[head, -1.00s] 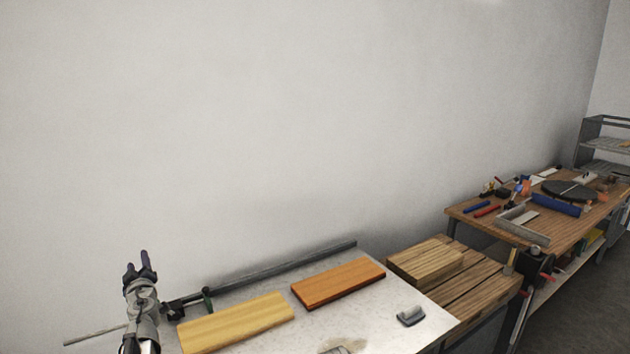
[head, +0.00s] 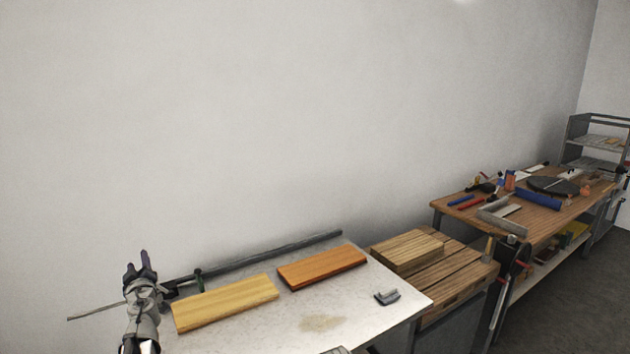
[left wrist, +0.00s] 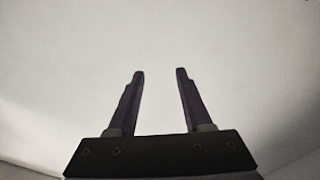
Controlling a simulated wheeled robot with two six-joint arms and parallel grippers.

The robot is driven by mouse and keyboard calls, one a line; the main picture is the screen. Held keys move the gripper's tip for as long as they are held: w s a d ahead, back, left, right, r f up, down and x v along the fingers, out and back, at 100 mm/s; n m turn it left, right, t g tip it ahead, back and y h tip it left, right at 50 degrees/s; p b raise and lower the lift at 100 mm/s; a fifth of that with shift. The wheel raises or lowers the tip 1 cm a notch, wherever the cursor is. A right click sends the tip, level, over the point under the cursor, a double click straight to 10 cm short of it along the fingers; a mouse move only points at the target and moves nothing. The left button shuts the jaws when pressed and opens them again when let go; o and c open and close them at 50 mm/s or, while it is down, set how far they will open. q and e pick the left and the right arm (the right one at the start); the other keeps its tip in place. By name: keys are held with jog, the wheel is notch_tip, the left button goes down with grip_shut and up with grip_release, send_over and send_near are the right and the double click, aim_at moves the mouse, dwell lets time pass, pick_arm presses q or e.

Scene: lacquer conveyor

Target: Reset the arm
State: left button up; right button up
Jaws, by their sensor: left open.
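My left gripper (head: 138,260) is raised at the lower left of the head view, pointing up in front of the white wall. Its two dark fingers stand apart with nothing between them. In the left wrist view the left gripper (left wrist: 160,75) shows the same open, empty fingers against a plain pale surface. My right gripper is not in any view.
A light wooden board (head: 225,302) and an orange-brown board (head: 322,268) lie on the white-topped table (head: 380,325), with a small grey object (head: 387,297). Stacked planks (head: 407,252) stand to its right. A cluttered workbench (head: 545,218) is beyond.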

pick_arm(q)
jog(key=s+d+f+m+g+h, duration=0.3)
jog(key=s+d+f+m+g, duration=0.2)
jog(key=s+d+f+g, duration=0.75)
jog(key=s+d+f+m+g+h+b, duration=0.1)
jog(key=s+d+f+m+h, duration=0.35)
jog(key=d, duration=0.55)
jog(key=s+d+f+m+g+h, duration=0.1)
jog(key=s+d+f+m+h, duration=0.1)
jog(key=s+d+f+m, duration=0.5)
jog(key=s+d+f+y+b, duration=0.1)
jog(key=s+d+f+b, duration=0.2)
jog(key=d+f+b, duration=0.6)
jog(key=s+d+f+b, duration=0.4)
jog(key=f+b, duration=0.7)
jog(key=b, duration=0.2)
notch_tip(320, 180, up, 13)
jog(key=p, duration=1.4)
jog(key=shift+w+d+m+g, duration=0.15)
jog(key=shift+w+m+g, duration=0.05)
jog(key=shift+m+g, duration=0.25)
